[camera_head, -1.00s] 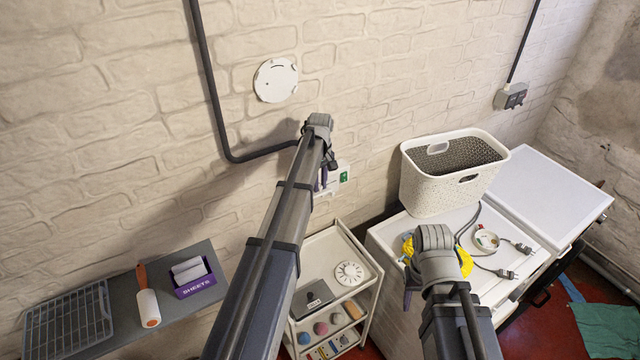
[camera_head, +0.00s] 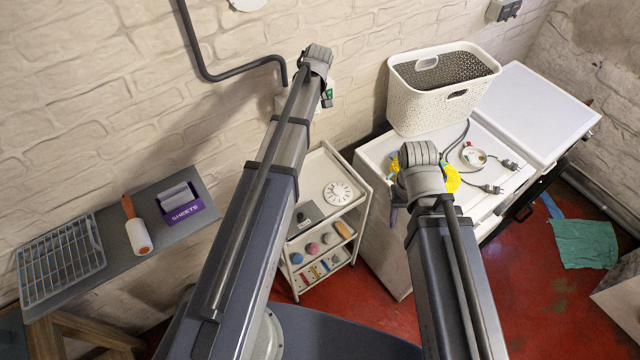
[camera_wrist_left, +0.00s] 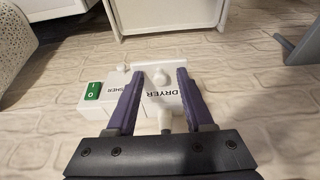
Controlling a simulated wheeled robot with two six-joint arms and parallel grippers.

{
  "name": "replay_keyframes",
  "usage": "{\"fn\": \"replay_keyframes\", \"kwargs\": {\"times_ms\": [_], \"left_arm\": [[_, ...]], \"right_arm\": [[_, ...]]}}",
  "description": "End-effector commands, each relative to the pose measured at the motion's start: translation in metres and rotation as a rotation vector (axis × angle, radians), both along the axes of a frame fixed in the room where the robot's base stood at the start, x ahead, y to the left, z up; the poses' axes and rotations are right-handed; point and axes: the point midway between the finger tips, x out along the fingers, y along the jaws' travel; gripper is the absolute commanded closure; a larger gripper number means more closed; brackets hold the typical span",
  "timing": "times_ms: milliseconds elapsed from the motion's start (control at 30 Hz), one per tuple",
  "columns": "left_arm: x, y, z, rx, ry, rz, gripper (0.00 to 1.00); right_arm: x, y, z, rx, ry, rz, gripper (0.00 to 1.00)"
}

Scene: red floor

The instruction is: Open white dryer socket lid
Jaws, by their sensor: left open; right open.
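The white dryer socket (camera_wrist_left: 162,98) is fixed to the brick wall and carries the word DRYER, seen in the left wrist view. A white rounded knob shows at its far end. I cannot tell from this angle whether its lid is raised. My left gripper (camera_wrist_left: 160,74) is open, with one purple finger on each side of the socket; contact is unclear. In the head view my left arm hides most of the socket. My right gripper (camera_head: 394,212) is in front of the white machine, its fingers mostly hidden by its wrist.
A white trolley (camera_head: 328,165) stands below. A white basket (camera_head: 420,105) and plugs with cables (camera_head: 492,188) lie on the white machine. A grey shelf (camera_head: 115,240) is at left.

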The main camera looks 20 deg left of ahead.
Motion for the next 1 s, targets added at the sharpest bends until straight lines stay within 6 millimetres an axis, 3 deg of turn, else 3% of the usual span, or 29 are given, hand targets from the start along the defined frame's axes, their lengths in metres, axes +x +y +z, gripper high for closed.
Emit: {"fn": "replay_keyframes", "kwargs": {"times_ms": [33, 200, 1000], "left_arm": [[-0.006, -0.003, -0.014, 0.042, -0.032, -0.004, 0.48], [-0.007, -0.006, -0.026, 0.162, -0.127, -0.003, 0.48], [-0.002, -0.002, -0.07, 0.58, -0.447, -0.001, 0.48]], "right_arm": [[0.0, 0.0, -0.018, 0.0, 0.0, 0.0, 0.5], [0.0, 0.0, -0.044, 0.0, 0.0, 0.0, 0.5], [0.0, 0.0, -0.167, 0.0, 0.0, 0.0, 0.5]]}}
